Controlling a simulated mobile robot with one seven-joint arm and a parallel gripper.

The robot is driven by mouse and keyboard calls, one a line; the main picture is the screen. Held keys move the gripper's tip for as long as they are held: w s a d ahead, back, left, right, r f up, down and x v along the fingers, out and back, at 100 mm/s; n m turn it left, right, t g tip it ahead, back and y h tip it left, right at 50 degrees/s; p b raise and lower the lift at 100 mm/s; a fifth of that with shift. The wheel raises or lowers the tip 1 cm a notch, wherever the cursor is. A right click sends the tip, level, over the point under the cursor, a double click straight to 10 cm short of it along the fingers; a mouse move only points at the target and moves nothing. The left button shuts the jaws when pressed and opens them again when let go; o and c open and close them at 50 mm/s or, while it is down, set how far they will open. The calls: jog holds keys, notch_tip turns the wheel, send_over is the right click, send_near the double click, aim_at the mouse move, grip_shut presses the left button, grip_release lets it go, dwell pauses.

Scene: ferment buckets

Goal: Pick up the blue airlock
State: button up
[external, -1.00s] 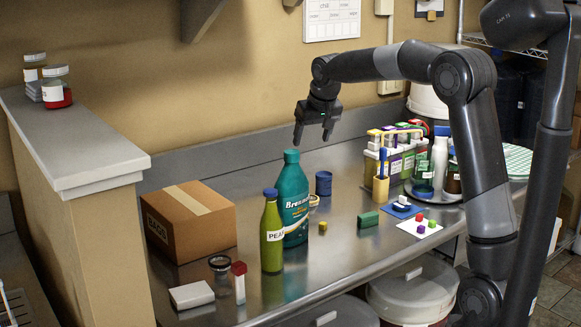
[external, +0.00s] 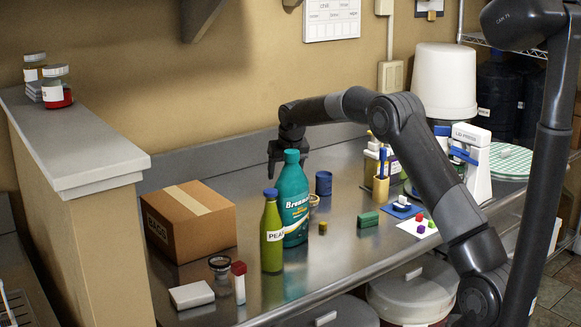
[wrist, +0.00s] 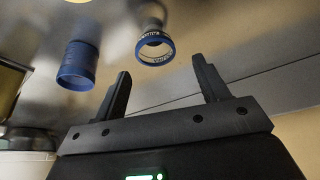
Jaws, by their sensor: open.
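In the wrist view, a round piece with a blue lettered rim and a clear body (wrist: 153,48) lies just beyond the gap between my fingers. A plain dark blue cylinder (wrist: 77,66) is to its left; it also stands upright in the external view (external: 323,183). I cannot tell for certain which is the blue airlock; the rimmed piece fits better. I do not see the rimmed piece in the external view, where the teal bottle (external: 292,205) may hide it. My gripper (external: 276,172) is open and empty, low behind that bottle. In the wrist view its fingers (wrist: 160,70) are apart, touching neither piece.
A green bottle (external: 272,235) stands in front of the teal one. A cardboard box (external: 190,225) is to the left. The wall bounds the counter behind my gripper.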

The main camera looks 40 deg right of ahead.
jog(key=x, duration=0.6)
jog(key=shift+s+d+f, duration=0.15)
jog(key=shift+d+f, duration=0.1)
jog(key=shift+f, duration=0.2)
jog(key=shift+c, duration=0.3)
jog(key=c, duration=1)
